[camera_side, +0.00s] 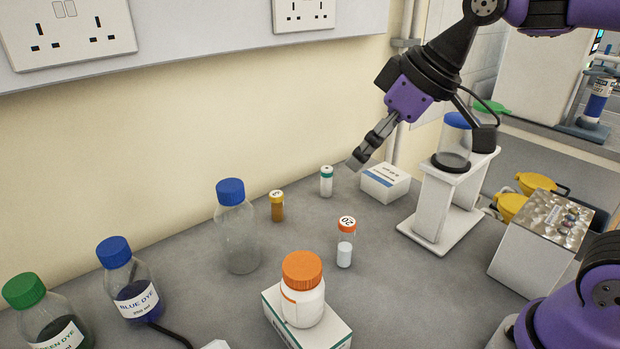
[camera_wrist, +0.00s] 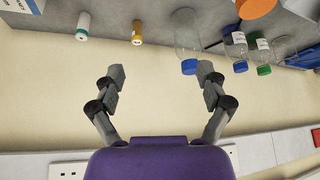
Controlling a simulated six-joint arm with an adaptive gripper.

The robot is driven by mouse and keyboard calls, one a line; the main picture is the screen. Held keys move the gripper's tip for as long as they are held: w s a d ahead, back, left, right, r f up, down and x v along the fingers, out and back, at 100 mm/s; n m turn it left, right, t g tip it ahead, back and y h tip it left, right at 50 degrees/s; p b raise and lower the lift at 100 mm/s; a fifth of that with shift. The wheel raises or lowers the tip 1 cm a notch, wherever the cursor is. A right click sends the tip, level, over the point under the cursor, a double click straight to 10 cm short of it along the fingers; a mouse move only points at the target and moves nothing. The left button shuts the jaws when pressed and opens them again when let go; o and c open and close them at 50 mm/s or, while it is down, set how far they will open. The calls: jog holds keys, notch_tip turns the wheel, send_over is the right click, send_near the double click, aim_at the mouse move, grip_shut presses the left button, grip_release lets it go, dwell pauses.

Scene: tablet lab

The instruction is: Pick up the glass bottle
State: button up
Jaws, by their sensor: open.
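The clear glass bottle (camera_side: 240,245) with a blue cap stands upright on the grey bench near the wall, and looks empty. In the wrist view the glass bottle (camera_wrist: 187,35) is at the top, its cap close to the right fingertip in the picture. My gripper (camera_side: 357,162) is in the air, up and to the right of the bottle in the side view. In the wrist view my gripper (camera_wrist: 161,78) has its fingers spread wide with nothing between them.
An amber vial (camera_side: 277,207), a teal-capped vial (camera_side: 326,182), an orange-capped vial (camera_side: 345,248) and a white jar (camera_side: 303,305) stand nearby. Blue dye (camera_side: 130,290) and green dye (camera_side: 55,325) bottles are at left. A white stand (camera_side: 437,205) is at right. The wall is close behind.

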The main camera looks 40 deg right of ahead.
aim_at(233, 184)
jog(key=w+a+f+n+y, duration=0.1)
jog(key=w+a+n, duration=0.1)
jog(key=w+a, duration=0.1)
jog(key=w+a+f+n+g+y, duration=0.1)
jog(key=w+a+f+n, duration=0.1)
jog(key=w+a, duration=0.2)
jog(key=w+a+f+n+g+y, duration=0.1)
jog(key=w+a+n, duration=0.2)
jog(key=w, duration=0.3)
jog(key=shift+w+a+f, duration=0.3)
jog(key=x, duration=0.5)
jog(key=shift+w+a+f, duration=0.25)
grip_shut()
